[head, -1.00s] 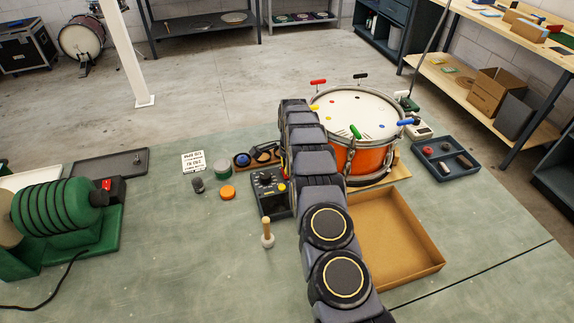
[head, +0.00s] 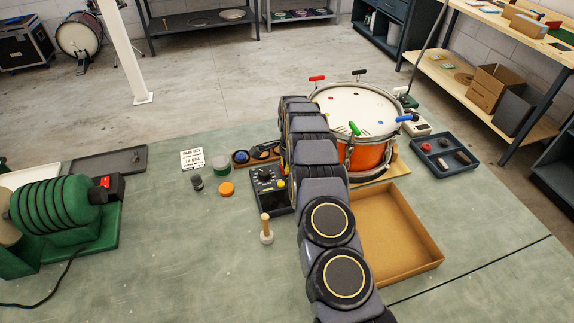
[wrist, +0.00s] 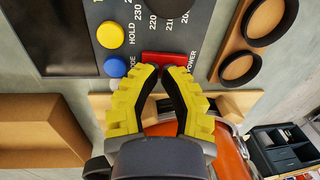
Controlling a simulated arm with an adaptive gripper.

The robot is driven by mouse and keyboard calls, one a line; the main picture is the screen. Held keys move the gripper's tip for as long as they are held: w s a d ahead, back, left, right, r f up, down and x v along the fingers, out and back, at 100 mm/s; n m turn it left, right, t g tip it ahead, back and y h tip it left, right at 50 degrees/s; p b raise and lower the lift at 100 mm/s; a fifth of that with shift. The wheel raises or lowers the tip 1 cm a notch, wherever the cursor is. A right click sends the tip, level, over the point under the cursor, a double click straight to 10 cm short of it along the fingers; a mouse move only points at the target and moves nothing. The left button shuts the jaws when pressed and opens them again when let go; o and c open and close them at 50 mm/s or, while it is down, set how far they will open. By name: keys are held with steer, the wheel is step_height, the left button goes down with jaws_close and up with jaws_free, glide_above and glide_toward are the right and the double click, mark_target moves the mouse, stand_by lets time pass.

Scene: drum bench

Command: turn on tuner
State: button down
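The tuner (head: 266,184) is a dark box with a dial on the bench, partly hidden by my arm in the head view. In the wrist view its grey face (wrist: 185,38) fills the upper middle, with a dark screen, a yellow HOLD button, a blue button and a red POWER button (wrist: 176,58). My gripper (wrist: 161,70) has yellow fingers with dark pads. Its tips come together, with nothing visible between them. They overlap the red button's lower edge in the picture; I cannot tell whether they touch it.
An orange drum (head: 369,155) stands just right of my arm. An open cardboard tray (head: 440,254) lies in front of it. A wooden-handled tool (head: 266,230) stands near the tuner's front. A dark parts tray (head: 446,170) is at right. The bench's left middle is mostly clear.

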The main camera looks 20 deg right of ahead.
step_height(320, 180, up, 14)
steer(key=s, duration=0.1)
steer(key=shift+s, duration=0.35)
steer(key=shift+w+d, duration=0.15)
steer(key=shift+w, duration=0.55)
steer(key=shift+f, duration=0.1)
steer(key=f, duration=0.4)
steer(key=w+f, duration=0.1)
steer(key=f, duration=0.8)
steer(key=shift+w+f, duration=0.35)
steer(key=shift+f, duration=0.05)
